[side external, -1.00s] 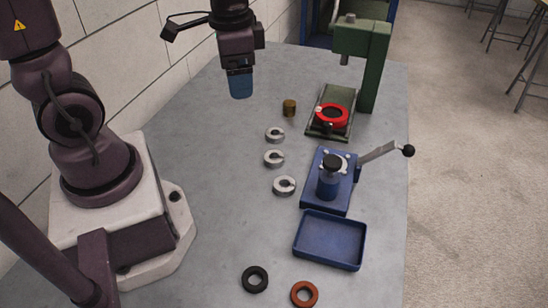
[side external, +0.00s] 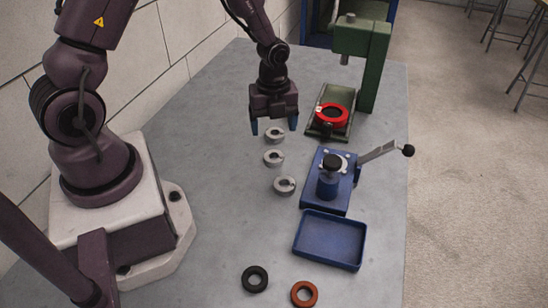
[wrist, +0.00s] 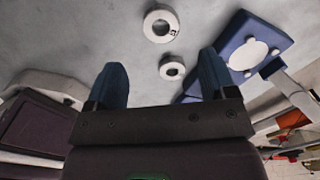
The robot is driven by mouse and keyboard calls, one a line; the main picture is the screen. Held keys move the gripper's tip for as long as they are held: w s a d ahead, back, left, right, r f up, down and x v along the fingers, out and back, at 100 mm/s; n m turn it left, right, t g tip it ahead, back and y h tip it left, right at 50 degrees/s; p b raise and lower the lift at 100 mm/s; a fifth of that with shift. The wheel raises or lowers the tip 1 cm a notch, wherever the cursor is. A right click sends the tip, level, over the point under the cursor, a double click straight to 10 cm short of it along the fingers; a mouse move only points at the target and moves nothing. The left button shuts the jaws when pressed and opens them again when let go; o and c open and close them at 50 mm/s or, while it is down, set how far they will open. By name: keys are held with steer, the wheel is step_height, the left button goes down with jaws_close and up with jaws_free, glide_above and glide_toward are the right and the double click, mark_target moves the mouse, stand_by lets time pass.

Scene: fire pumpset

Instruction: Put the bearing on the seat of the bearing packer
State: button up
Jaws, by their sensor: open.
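My gripper (side external: 274,126) is open and empty, fingers down, close to the far ring in the side view; the height gap is unclear. In the wrist view, two silver rings (wrist: 161,24) (wrist: 172,68) show beyond the fingers, and part of the blue base (wrist: 237,40) is at right.
A green press (side external: 368,75) with a red ring (side external: 331,115) on its plate stands at the back right. A blue tray (side external: 330,241) is in front of the blue device. A black ring (side external: 255,279) and an orange ring (side external: 304,293) lie near the front. The table left of the silver rings is clear.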

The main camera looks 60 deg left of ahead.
mark_target(274, 152)
step_height(274, 152, down, 9)
steer(key=shift+r, duration=0.1)
stand_by(0.4)
steer(key=shift+c, duration=0.4)
steer(key=c, duration=1)
steer(key=shift+c, duration=0.2)
